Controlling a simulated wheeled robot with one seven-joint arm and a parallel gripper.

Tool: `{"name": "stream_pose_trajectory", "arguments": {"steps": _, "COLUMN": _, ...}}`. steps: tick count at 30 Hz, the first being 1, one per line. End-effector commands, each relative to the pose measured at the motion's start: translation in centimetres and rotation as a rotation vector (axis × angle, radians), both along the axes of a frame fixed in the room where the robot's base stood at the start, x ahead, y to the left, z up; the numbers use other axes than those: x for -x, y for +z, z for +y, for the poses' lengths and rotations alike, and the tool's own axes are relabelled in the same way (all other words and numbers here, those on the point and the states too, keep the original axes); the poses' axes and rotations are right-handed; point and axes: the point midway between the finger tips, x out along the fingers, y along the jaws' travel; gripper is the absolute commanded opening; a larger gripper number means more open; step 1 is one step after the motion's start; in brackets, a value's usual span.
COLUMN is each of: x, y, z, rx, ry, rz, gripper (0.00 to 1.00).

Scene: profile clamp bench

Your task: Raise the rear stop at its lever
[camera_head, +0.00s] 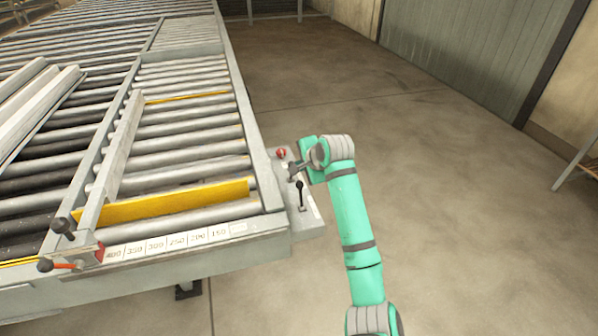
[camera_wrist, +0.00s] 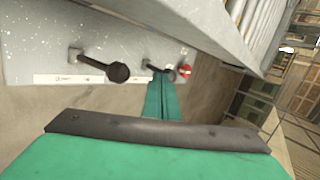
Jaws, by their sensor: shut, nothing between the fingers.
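My gripper (camera_head: 304,168) is shut and empty at the control plate (camera_head: 313,215) on the table's right side. In the wrist view its green fingers (camera_wrist: 160,88) end close to a dark lever (camera_wrist: 149,65), partly hidden behind them; I cannot tell if they touch. A second lever (camera_wrist: 118,72) with a black knob stands clear to the left, and it shows upright in the head view (camera_head: 300,190). The lever labels are too small to read. A yellow bar (camera_head: 187,97) at the back of the roller bed shows only as a thin strip. The front yellow bar (camera_head: 180,203) stands high above the rollers.
A red button (camera_head: 281,153) sits on the plate beside my gripper. A long rail (camera_head: 122,150) crosses the rollers. Pale profiles (camera_head: 35,105) lie at the left. A clamp with dark knobs (camera_head: 62,226) is at the front left. The floor at the right is clear.

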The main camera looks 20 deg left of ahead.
Motion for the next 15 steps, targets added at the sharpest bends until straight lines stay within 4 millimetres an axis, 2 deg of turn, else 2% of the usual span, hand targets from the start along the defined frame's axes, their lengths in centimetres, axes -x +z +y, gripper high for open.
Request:
{"name": "stream_pose_trajectory", "arguments": {"steps": 4, "x": -0.9, "y": 0.6, "z": 0.8, "rx": 0.05, "ry": 0.003, "rz": 0.073, "gripper": 0.0}}
{"name": "stream_pose_trajectory", "arguments": {"steps": 15, "x": -3.5, "y": 1.4, "z": 2.5, "rx": 0.045, "ry": 0.001, "rz": 0.069, "gripper": 0.0}}
